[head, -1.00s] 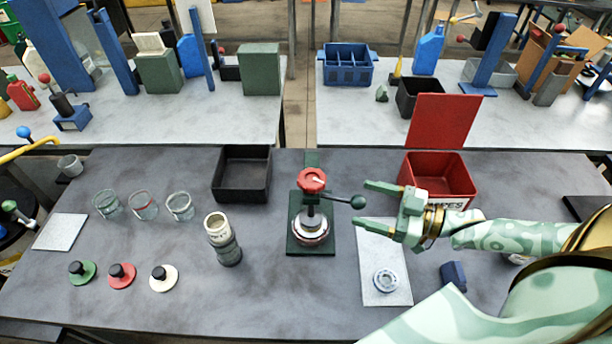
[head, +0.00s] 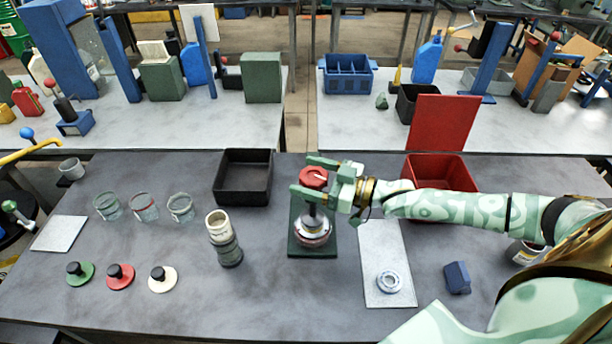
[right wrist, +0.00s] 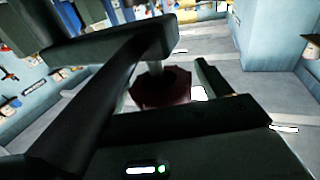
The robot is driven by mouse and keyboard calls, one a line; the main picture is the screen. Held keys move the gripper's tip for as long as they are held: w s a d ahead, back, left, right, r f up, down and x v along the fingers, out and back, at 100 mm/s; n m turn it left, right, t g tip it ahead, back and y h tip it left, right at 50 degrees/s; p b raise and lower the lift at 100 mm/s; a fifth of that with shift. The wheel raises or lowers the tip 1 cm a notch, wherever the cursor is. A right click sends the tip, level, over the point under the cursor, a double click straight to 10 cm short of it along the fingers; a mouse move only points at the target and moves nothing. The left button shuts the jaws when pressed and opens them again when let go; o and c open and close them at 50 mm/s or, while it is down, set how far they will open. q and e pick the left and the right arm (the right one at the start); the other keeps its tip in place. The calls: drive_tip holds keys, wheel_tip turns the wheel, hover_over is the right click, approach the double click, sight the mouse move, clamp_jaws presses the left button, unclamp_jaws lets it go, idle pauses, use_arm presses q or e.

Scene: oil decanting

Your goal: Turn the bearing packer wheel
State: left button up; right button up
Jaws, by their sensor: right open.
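The bearing packer stands on a dark green base plate (head: 297,243) in the middle of the near table. Its red wheel (head: 314,178) sits on top of a dark post, above a round silver and red pan (head: 314,233). My right gripper (head: 303,175) is open, with one finger on the far side of the wheel and one on the near side. In the right wrist view a dark red wheel (right wrist: 163,88) shows between the fingers; contact cannot be told. The packer's side lever is hidden behind my gripper. My left gripper is not in view.
A grey mat (head: 375,240) with a bearing ring (head: 388,282) lies right of the packer. A red bin (head: 440,165) stands behind my right arm, a black bin (head: 243,178) at the back left. A stacked cylinder (head: 224,240), glass cups (head: 144,207) and colored lids (head: 120,277) are left.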

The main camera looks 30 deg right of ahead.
drive_tip(key=shift+w+a+r, duration=0.1)
drive_tip(key=shift+w+a, duration=0.25)
drive_tip(key=shift+a, duration=0.05)
drive_tip(key=shift+c, duration=0.4)
drive_tip(key=c, duration=0.9)
drive_tip(key=o, duration=1)
drive_tip(key=p+v, duration=0.2)
drive_tip(key=v, duration=1.4)
drive_tip(key=shift+s+d, duration=0.15)
drive_tip(key=shift+s, duration=0.05)
